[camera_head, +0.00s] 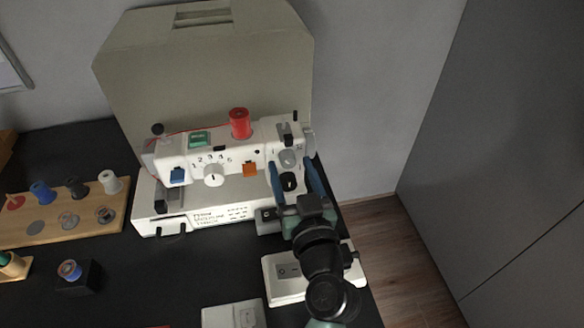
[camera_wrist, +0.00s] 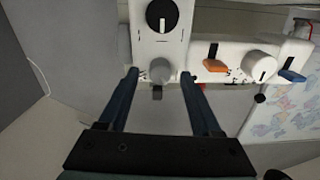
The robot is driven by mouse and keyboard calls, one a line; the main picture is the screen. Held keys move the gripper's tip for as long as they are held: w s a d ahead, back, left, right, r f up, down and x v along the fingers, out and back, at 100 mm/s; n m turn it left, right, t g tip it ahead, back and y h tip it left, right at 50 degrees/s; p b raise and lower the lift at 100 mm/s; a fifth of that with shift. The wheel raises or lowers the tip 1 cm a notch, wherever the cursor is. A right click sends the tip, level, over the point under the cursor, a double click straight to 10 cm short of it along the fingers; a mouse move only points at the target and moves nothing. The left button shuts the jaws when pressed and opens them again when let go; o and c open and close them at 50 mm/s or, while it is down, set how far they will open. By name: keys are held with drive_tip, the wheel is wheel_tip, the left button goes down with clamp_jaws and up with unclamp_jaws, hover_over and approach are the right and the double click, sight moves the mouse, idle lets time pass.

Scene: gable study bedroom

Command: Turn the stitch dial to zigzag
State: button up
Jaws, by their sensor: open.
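A white sewing machine (camera_head: 252,136) stands on the dark table. Its right end carries a grey knob (camera_head: 287,158) above a black dial (camera_head: 289,181) with a white mark. A white dial (camera_head: 213,175) with numbers around it sits further left. I cannot read which one is the stitch dial. My gripper (camera_head: 292,164) is open at the right end. In the wrist view, my fingertips (camera_wrist: 160,75) stand on either side of the grey knob (camera_wrist: 160,70), with a gap on each side. The black dial (camera_wrist: 162,15) and white dial (camera_wrist: 259,66) also show there.
The orange lever (camera_head: 249,169) and blue lever (camera_head: 178,176) are on the machine's front. A red spool (camera_head: 239,123) stands on top, with an upright beige cover (camera_head: 205,65) behind. A foot pedal (camera_head: 286,271) lies near my arm. A wooden spool rack (camera_head: 60,208) is at left.

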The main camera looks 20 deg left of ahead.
drive_tip(key=shift+c, duration=0.3)
clamp_jaws()
drive_tip(key=shift+m, duration=0.4)
drive_tip(key=m, duration=0.4)
drive_tip(key=shift+m+b, duration=0.3)
drive_tip(key=shift+m, duration=0.1)
drive_tip(key=m+p, duration=0.1)
drive_tip(key=m, duration=0.5)
drive_tip(key=shift+f+m, duration=0.1)
drive_tip(key=shift+m, duration=0.3)
drive_tip(key=shift+o, duration=0.3)
unclamp_jaws()
